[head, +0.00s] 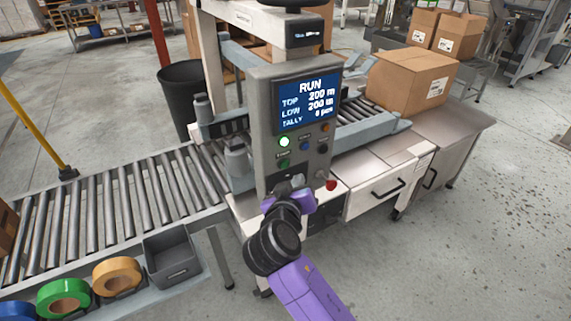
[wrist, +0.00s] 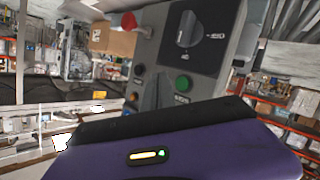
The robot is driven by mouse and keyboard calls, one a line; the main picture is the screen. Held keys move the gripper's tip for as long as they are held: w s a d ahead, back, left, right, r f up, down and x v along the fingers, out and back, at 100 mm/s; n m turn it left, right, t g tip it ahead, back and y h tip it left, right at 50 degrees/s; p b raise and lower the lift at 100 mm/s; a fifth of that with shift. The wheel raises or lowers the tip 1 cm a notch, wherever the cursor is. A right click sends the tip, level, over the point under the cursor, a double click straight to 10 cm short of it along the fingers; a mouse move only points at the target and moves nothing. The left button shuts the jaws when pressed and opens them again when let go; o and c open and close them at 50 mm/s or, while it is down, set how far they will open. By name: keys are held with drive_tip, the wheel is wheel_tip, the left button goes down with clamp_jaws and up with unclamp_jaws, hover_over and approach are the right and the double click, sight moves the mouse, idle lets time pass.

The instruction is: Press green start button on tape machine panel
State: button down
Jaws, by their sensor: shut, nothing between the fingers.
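The tape machine panel (head: 262,150) is a grey box with a blue screen (head: 308,100) reading RUN, TOP, LOW and TALLY. On its left side a round light (head: 284,141) glows bright whitish green. Below it is a darker green button (head: 283,163). A green button (wrist: 183,83) with a label under it also shows in the wrist view, below a black rotary knob (wrist: 187,30). My gripper (head: 291,183) is shut and empty, just in front of the panel's lower part, below the green button. In the wrist view its purple body fills the bottom; contact cannot be told.
A red mushroom button (head: 331,184) sits at the panel's lower right, near my gripper. Blue (head: 304,146) and orange (head: 323,125) buttons are close by. A roller conveyor (head: 110,205) runs left; a cardboard box (head: 412,80) stands right. Tape rolls (head: 117,276) lie front left.

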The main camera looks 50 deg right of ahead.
drive_tip(key=shift+s+a, duration=0.25)
drive_tip(key=shift+s, duration=0.65)
